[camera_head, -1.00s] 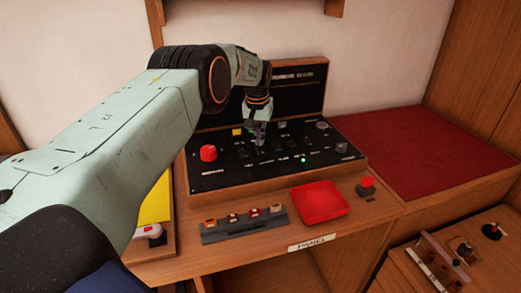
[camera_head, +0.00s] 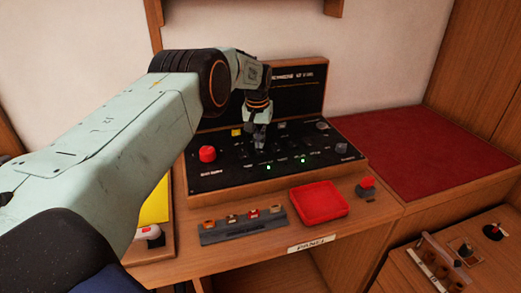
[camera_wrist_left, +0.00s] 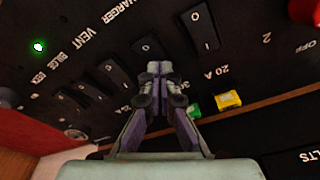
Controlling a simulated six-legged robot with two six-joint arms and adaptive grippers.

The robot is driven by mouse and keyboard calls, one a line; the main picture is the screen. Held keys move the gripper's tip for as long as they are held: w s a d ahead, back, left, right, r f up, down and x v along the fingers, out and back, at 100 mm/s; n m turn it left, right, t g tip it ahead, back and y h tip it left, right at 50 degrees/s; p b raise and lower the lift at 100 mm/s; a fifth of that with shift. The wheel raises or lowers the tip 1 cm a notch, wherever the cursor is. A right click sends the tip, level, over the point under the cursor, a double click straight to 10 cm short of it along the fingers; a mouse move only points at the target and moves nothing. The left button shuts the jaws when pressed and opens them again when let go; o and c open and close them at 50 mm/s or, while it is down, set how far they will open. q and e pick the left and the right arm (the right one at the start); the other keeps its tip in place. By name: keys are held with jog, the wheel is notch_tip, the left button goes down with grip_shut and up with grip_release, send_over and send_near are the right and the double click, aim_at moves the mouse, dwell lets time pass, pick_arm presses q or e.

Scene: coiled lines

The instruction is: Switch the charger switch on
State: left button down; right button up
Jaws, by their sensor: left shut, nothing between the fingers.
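The black control panel (camera_head: 225,178) lies on the wooden desk, with rows of rocker switches. My left gripper (camera_head: 260,147) points down at its middle and is shut and empty. In the left wrist view its closed fingertips (camera_wrist_left: 159,68) are at the lower end of a black rocker, the charger switch (camera_wrist_left: 146,46), in line with the CHARGER label. The fingers cover part of it; I cannot tell whether they touch it or which way it is tipped. Two green lights (camera_head: 268,167) glow on the panel in the head view. My right gripper is not in view.
A red knob (camera_head: 207,153) stands on the panel's left and a yellow button (camera_wrist_left: 228,99) lies near the gripper. Neighbouring rockers (camera_wrist_left: 200,27) flank the fingers closely.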

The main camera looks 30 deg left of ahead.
pick_arm(q)
jog(key=shift+r+p, duration=2.3)
jog(key=shift+r, duration=1.1)
